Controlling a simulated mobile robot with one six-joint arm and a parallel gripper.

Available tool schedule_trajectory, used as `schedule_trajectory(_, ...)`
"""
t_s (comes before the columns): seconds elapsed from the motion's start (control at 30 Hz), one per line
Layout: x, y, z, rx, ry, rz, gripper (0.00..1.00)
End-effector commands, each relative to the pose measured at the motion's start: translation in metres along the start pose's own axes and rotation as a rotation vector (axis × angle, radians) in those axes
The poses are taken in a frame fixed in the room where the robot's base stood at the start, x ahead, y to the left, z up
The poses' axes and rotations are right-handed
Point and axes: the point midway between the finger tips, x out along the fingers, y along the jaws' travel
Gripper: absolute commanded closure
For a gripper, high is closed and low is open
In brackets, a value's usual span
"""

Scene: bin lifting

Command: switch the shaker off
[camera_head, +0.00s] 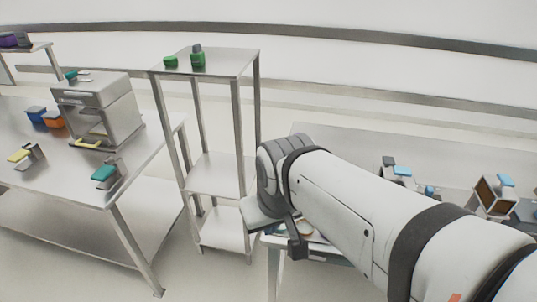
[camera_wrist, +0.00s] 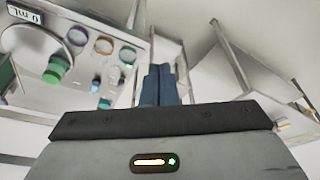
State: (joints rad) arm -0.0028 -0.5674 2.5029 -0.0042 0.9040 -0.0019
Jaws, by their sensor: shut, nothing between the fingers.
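My gripper (camera_wrist: 160,84) shows in the wrist view with its blue-grey fingers together and nothing held. A pale bench surface (camera_wrist: 125,28) lies beyond and left of the fingers. I cannot tell which of these belongs to the shaker, or whether a switch is on or off. The fingers appear apart from these items. In the head view my arm hides much of this bench.
In the head view, a metal shelf stand (camera_head: 222,62) holds a green bottle (camera_head: 197,57). The left table (camera_head: 60,168) carries a boxy grey machine (camera_head: 97,108) and coloured containers. Right of my arm, the bench holds a brown open box (camera_head: 492,196). Floor shows between left table and stand.

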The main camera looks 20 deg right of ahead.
Motion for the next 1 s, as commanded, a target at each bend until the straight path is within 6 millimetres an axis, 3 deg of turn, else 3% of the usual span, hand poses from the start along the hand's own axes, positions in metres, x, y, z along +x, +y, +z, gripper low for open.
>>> schedule_trajectory(0.33,0.001,0.000,-0.002,0.003,0.000,0.001,1.00)
schedule_trajectory(0.47,0.008,0.006,-0.022,0.036,-0.001,0.012,1.00)
schedule_trajectory(0.57,0.022,0.026,-0.053,0.086,-0.003,0.028,1.00)
schedule_trajectory(0.77,0.069,0.063,-0.139,0.235,0.002,0.077,1.00)
schedule_trajectory(1.0,0.153,0.124,-0.228,0.410,0.013,0.134,1.00)
